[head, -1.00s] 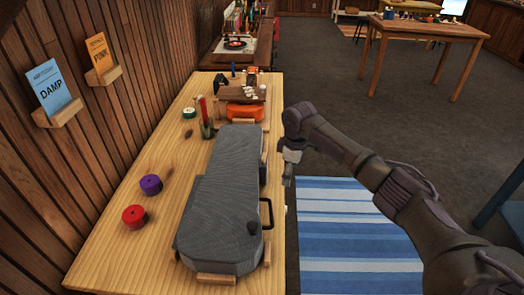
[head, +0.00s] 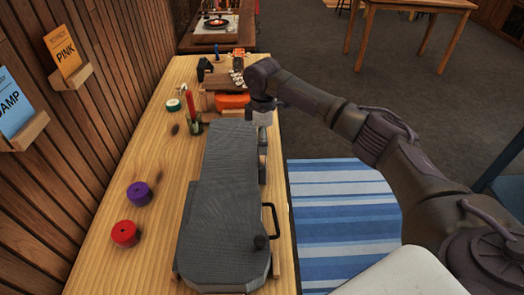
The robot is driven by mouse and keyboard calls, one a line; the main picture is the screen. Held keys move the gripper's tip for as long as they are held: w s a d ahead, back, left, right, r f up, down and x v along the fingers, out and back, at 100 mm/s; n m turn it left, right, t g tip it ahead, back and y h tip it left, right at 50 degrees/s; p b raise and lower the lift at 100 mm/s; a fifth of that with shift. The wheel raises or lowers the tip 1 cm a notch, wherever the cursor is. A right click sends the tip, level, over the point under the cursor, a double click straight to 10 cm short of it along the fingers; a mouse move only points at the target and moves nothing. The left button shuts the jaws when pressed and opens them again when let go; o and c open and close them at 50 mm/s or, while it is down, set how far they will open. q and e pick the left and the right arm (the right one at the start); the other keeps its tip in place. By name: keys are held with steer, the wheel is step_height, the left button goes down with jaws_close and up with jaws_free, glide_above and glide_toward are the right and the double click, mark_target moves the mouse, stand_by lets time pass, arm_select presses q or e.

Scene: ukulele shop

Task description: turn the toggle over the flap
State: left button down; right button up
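A grey fabric-covered case (head: 222,215) lies closed along the wooden table in the head view. A small dark round knob (head: 261,242), possibly the toggle, sits at its lower right edge beside a black handle (head: 273,216). I cannot make out a separate flap. My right gripper (head: 262,172) points down at the upper right edge of the case, well beyond the knob and handle. Its fingers are small and partly hidden by its wrist, so I cannot tell whether it is open or touching the case. My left gripper is out of view.
On the wooden table (head: 112,215), a purple roll (head: 139,193) and a red roll (head: 125,233) lie left of the case. A green bottle with a red top (head: 193,115) and an orange item (head: 232,101) stand beyond it. The wooden wall borders the left.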

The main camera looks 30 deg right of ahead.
mark_target(262, 158)
step_height(262, 158, down, 5)
steer(key=shift+f+p, duration=0.15)
steer(key=shift+p, duration=0.2)
steer(key=shift+f, duration=0.4)
steer(key=shift+c, duration=0.3)
steer(key=c, duration=0.8)
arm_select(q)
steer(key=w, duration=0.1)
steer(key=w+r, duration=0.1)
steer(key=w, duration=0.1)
arm_select(e)
steer(key=c, duration=0.3)
